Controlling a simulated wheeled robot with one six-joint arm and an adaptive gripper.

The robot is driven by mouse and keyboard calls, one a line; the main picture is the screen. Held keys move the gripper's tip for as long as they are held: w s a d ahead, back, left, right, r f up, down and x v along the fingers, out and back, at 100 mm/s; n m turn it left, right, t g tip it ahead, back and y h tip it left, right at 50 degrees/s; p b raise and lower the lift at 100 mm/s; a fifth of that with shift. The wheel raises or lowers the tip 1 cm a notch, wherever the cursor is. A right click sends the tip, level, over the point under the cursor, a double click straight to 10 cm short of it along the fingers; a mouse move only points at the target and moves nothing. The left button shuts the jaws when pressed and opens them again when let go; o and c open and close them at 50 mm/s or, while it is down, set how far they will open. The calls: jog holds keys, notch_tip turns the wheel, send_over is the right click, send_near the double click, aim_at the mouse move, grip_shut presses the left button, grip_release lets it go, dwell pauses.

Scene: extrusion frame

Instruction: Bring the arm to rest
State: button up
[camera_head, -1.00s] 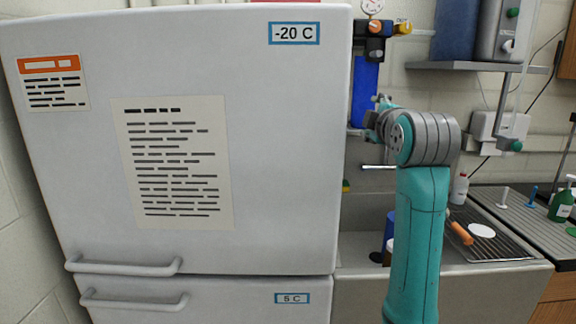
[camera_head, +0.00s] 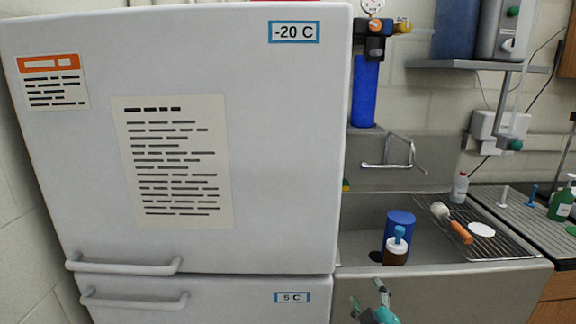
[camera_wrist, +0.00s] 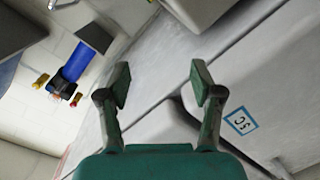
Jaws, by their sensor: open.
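My gripper (camera_wrist: 157,88) is open and empty in the wrist view, its two fingers spread in front of the grey-white fridge front. In the head view the gripper (camera_head: 370,303) shows only in part at the bottom edge, in front of the sink's front wall. The rest of my arm is out of the head view.
A large fridge (camera_head: 80,200) with two bar handles fills the left. The sink (camera_head: 350,220) holds a blue container (camera_head: 398,226) and a brown bottle (camera_head: 396,252). A drying rack (camera_head: 497,243) with a brush (camera_head: 452,222) is at right. A tap (camera_head: 388,160) stands behind.

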jog(key=s+f+m+g, duration=0.1)
jog(key=s+f+m, duration=0.1)
jog(key=s+f, duration=0.8)
jog(key=s+f+m, duration=0.2)
jog(key=s+f, duration=0.4)
jog(key=s, duration=0.8)
jog(key=s+r+m, duration=0.2)
jog(key=s, duration=1.1)
jog(key=s+r+m, duration=0.2)
jog(key=s+m, duration=0.1)
jog(key=s, duration=1)
jog(key=shift+s+m+g, duration=0.3)
jog(key=shift+g, duration=0.1)
